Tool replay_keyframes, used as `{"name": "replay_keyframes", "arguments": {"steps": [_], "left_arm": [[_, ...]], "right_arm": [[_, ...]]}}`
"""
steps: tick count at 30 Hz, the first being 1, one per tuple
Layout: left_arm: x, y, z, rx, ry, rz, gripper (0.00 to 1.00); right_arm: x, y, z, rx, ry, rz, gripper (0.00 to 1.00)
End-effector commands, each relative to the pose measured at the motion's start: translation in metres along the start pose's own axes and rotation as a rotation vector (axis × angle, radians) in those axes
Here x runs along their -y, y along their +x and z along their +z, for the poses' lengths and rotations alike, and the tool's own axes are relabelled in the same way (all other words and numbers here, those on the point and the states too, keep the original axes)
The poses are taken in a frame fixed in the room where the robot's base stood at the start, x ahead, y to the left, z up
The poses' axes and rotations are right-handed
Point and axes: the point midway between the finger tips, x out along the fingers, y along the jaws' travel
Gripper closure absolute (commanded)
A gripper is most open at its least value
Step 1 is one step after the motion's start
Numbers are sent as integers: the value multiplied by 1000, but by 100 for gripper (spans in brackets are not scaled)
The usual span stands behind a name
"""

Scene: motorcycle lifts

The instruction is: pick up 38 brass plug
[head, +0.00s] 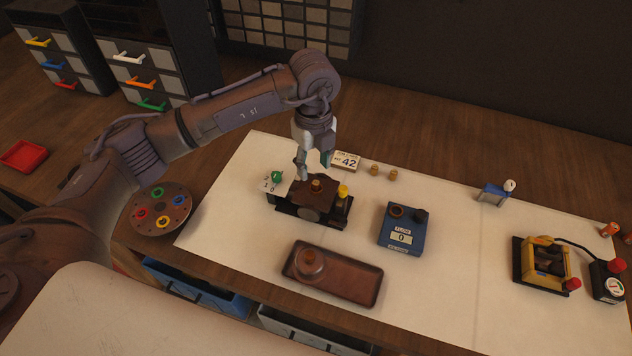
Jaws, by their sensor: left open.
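Two small brass plugs stand side by side on the white mat, a left one (374,169) and a right one (392,174). They are just right of a white card (346,161) reading 42. Another small brass-coloured piece (316,185) sits on top of a dark brown block fixture (300,198). No number 38 is readable on any of them. My left gripper (315,167) is open and points down, above and behind the fixture, left of the card. Nothing shows between its fingers. My right gripper is not in view.
A brown tray (345,283) with a round amber cup lies in front. A blue meter box (402,231) reads 0. A disc with coloured rings (160,209) is at left. A yellow clamp device (540,264) stands at right.

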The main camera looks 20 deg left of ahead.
Motion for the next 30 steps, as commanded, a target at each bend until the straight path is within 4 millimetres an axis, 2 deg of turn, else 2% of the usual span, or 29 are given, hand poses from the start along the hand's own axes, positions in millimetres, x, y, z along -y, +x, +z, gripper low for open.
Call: {"name": "replay_keyframes", "arguments": {"steps": [6,11,18,20,27,30], "left_arm": [[-1,26,-9,-4,2,4,53],[0,45,-8,-2,1,0,53],[0,49,-7,-1,2,-1,53],[0,49,-7,-1,2,-1,61],[0,48,-7,-1,2,-1,100],[0,48,-7,-1,2,-2,100]], "right_arm": [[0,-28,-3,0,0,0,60],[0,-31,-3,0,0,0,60],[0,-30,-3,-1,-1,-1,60],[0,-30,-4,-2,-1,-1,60],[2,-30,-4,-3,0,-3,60],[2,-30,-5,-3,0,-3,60]]}}
